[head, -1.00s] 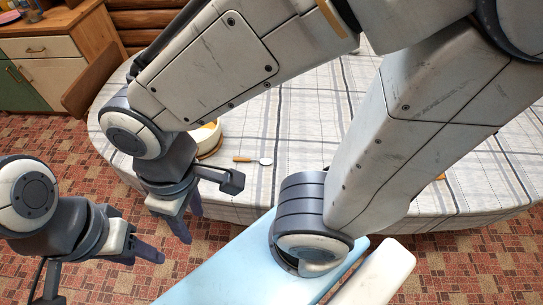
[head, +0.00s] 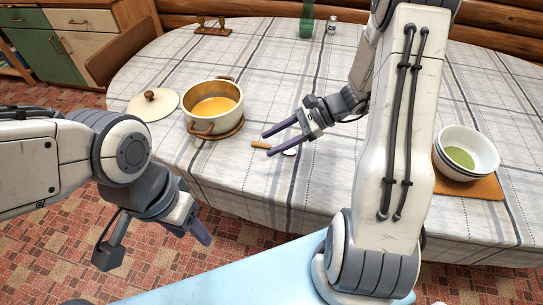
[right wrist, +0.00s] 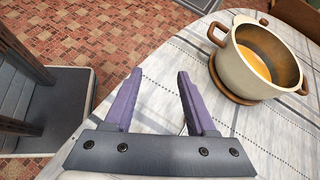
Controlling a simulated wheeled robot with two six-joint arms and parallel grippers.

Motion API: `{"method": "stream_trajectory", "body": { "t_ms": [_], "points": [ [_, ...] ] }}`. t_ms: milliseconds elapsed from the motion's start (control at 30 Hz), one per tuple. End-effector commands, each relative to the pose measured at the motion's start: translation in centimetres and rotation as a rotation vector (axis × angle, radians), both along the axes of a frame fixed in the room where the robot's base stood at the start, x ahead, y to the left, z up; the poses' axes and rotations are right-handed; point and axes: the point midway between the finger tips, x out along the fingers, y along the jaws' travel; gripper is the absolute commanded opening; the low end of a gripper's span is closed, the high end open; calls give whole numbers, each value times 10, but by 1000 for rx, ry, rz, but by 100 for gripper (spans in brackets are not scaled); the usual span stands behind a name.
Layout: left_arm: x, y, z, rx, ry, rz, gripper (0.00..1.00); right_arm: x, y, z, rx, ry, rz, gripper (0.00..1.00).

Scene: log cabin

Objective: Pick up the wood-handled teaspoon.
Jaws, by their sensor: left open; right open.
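The teaspoon lies on the checked tablecloth, its short wooden handle (head: 259,145) pointing left and its pale bowl (head: 290,151) to the right. My right gripper (head: 267,144) is open and empty. In the head view its two purple fingers overlap the spoon, with the handle's end between or just beyond the tips; I cannot tell its height above the cloth. My left gripper (head: 192,228) hangs empty in front of the table's left edge, away from the spoon.
A cream pot (head: 212,106) of orange soup stands on a wooden trivet left of the spoon; it also shows in the right wrist view (right wrist: 240,75). Its lid (head: 153,104) lies beside it. White bowls (head: 467,150) sit on a mat at right. Cloth between is clear.

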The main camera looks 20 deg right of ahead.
Motion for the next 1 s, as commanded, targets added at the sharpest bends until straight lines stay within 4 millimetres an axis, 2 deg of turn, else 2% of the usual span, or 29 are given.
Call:
{"method": "stream_trajectory", "body": {
  "t_ms": [33,100,200,300,367,600,767,1000],
  "points": [
    [0,0,-16,0,0,0,50,9,-27,-27,54,28,-129,56],
    [0,0,-24,0,0,0,50,18,-57,-44,115,50,-271,56],
    [0,0,-30,-1,-1,0,50,24,-89,-60,174,65,-410,56],
    [0,0,-31,-1,-1,0,50,28,-101,-67,204,71,-472,56],
    [0,0,-31,-1,-1,0,50,32,-99,-71,210,72,-486,56],
    [0,0,-30,-1,-1,0,50,51,-72,-84,210,73,-485,56],
    [0,0,-29,-1,-1,0,50,56,-64,-89,208,71,-486,56],
    [0,0,-27,-1,-1,0,50,71,-38,-108,207,73,-482,56]
  ]
}}
